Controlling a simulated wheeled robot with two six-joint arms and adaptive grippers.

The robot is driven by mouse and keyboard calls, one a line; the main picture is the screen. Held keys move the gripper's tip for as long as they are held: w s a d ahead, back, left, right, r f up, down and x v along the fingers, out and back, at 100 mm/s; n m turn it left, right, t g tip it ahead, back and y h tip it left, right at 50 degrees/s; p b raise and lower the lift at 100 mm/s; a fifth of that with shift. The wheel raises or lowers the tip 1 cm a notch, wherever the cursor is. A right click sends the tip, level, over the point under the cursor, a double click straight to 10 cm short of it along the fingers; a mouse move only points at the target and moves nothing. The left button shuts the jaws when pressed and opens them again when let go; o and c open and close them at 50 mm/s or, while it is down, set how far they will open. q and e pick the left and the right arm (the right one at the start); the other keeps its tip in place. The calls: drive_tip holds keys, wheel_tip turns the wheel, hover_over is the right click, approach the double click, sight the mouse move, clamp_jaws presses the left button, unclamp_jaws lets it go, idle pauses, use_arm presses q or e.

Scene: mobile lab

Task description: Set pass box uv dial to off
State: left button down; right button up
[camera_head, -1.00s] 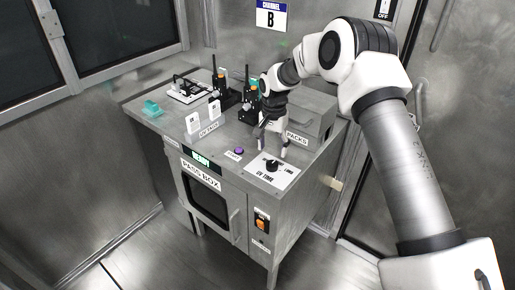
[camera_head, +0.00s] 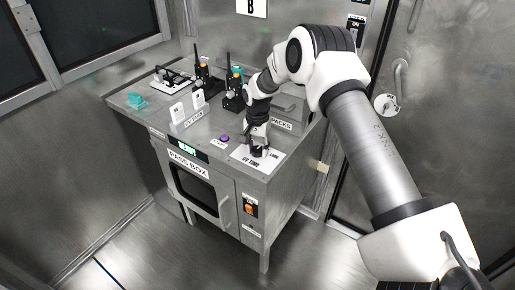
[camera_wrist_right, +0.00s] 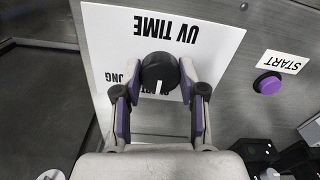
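The UV time dial is a black round knob (camera_wrist_right: 159,70) on a white plate (camera_wrist_right: 105,35) on top of the pass box (camera_head: 222,178). Its white pointer mark faces the bottom of the right wrist view, near partly covered lettering. The "LONG" label is partly hidden by a finger, and I cannot see an "OFF" label. My right gripper (camera_head: 257,151) points down over the plate. In the wrist view its fingertips (camera_wrist_right: 161,78) sit close against both sides of the knob and look shut on it. My left gripper is not in view.
A purple START button (camera_head: 224,139) is left of the plate. Two black radios (camera_head: 235,92), small white cards (camera_head: 177,111) and a grey PACKS box (camera_head: 292,110) stand behind. An orange switch (camera_head: 250,208) is on the front. Open floor lies ahead of the box.

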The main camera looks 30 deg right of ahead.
drive_tip(key=shift+n, duration=0.4)
drive_tip(key=shift+n+p, duration=0.35)
drive_tip(key=shift+n, duration=0.55)
drive_tip(key=n, duration=0.2)
drive_tip(key=shift+f+n, duration=0.1)
drive_tip(key=shift+n, duration=0.2)
drive_tip(key=n, duration=0.3)
drive_tip(key=shift+n, duration=0.3)
drive_tip(key=shift+s+n, duration=0.1)
drive_tip(key=shift+n, duration=1.4)
drive_tip(key=shift+f, duration=0.1)
drive_tip(key=o, duration=1)
drive_tip(key=shift+o, duration=0.7)
drive_tip(key=shift+w, duration=0.2)
